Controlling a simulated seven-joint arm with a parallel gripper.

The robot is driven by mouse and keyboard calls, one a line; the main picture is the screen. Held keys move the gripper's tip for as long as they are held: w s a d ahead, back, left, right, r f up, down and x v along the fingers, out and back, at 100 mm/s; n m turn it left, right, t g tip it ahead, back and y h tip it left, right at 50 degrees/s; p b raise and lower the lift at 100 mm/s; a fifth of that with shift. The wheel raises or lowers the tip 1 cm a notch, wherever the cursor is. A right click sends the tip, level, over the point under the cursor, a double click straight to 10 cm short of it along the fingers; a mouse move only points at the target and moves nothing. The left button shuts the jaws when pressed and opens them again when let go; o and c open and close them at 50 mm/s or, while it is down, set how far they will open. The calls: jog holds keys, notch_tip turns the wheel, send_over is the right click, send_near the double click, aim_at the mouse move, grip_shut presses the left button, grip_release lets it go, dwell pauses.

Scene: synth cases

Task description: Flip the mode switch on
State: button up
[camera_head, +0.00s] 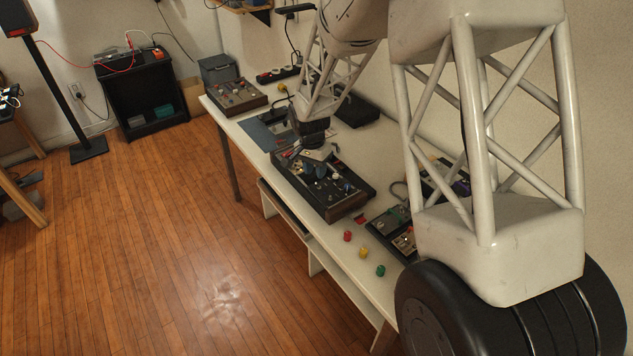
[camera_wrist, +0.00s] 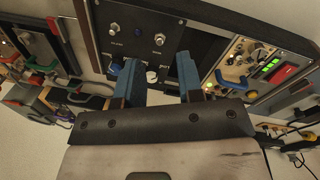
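A dark control box (camera_head: 330,197) with a wooden edge lies on the long white table. Its panel shows in the wrist view with two silver toggle switches, one at left (camera_wrist: 113,27) and one at right (camera_wrist: 158,40). Their labels are too small to read, so I cannot tell which is the mode switch or how it is set. A blue knob (camera_wrist: 113,69) and a white knob (camera_wrist: 152,77) sit lower on the panel. My gripper (camera_wrist: 157,64) has its blue fingers apart with nothing held, over the panel below the right toggle. In the head view my gripper (camera_head: 318,167) is low over the box.
Red (camera_head: 347,236), yellow (camera_head: 363,252) and green (camera_head: 381,270) pieces stand near the table's front edge. Another device (camera_head: 237,96) stands at the far end. In the wrist view, a panel with a green display (camera_wrist: 267,68) adjoins at right, and red-handled clamps (camera_wrist: 55,30) lie at left.

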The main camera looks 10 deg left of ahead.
aim_at(317, 185)
jog(key=shift+s+d+f, duration=0.1)
jog(key=shift+d+f, duration=0.05)
jog(key=shift+f, duration=1.1)
jog(key=shift+d+f, duration=0.1)
jog(key=shift+f, duration=1.15)
grip_shut()
